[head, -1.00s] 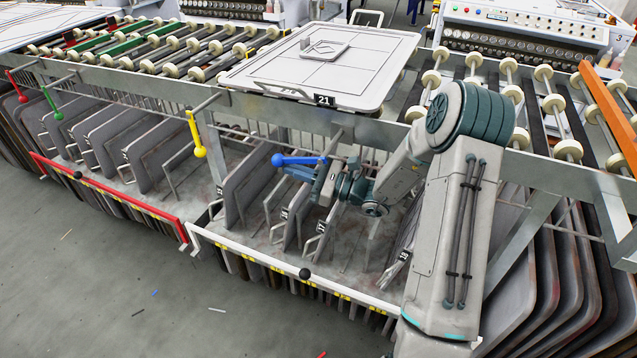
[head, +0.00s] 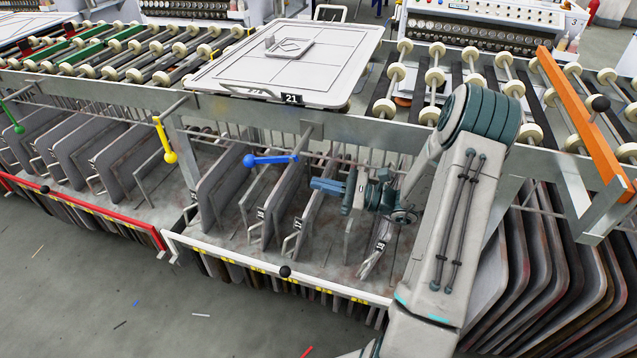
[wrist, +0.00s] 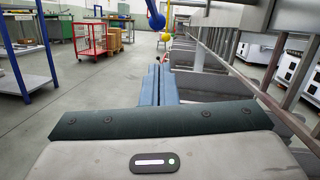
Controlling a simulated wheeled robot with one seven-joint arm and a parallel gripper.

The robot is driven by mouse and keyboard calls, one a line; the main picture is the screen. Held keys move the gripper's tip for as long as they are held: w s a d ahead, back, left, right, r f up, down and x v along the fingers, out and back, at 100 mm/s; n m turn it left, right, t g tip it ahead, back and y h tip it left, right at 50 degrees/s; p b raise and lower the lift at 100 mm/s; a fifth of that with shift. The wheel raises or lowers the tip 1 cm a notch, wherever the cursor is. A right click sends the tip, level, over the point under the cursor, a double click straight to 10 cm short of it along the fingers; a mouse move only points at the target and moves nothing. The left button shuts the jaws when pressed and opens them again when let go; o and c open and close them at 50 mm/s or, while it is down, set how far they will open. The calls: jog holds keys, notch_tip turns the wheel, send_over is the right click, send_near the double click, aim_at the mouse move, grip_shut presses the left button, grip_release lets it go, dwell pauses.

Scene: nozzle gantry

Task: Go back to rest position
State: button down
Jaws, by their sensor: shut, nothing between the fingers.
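My gripper (head: 318,186) is in front of the gantry, above the rack bay with the white front rail. Its blue fingers also show in the wrist view (wrist: 159,86), closed together with nothing between them. The blue lever (head: 270,160) with a round knob is to the left of the fingertips and slightly higher, apart from them in the head view. The blue knob also shows in the wrist view (wrist: 157,21), beyond and above the fingers. My arm comes from the lower right of the head view and bends toward the rack.
A large tray marked 21 (head: 235,80) lies on the rollers. Upright panels (head: 215,195) stand in the bay below. A yellow lever (head: 164,139) hangs to the left. The white rail (head: 270,270) runs along the front. Open floor (head: 60,290) lies in front.

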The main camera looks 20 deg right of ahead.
jog(key=s+a+r+n+g+h+p, duration=0.7)
jog(key=s+a+r+n+g+p, duration=0.2)
jog(key=s+a+r+n+g, duration=0.35)
jog(key=s+d+r+n+t+h+p, duration=0.3)
jog(key=s+r+n+h+p, duration=0.1)
jog(key=r, duration=0.3)
jog(key=s+d+r+n+t+h+p, duration=0.3)
jog(key=s+d+r+n+h+p, duration=0.1)
jog(key=r, duration=0.4)
jog(key=shift+s+d+n+h+p, duration=0.3)
jog(key=shift+s+n+h, duration=0.25)
jog(key=shift+s+h, duration=0.55)
jog(key=shift+w, duration=0.25)
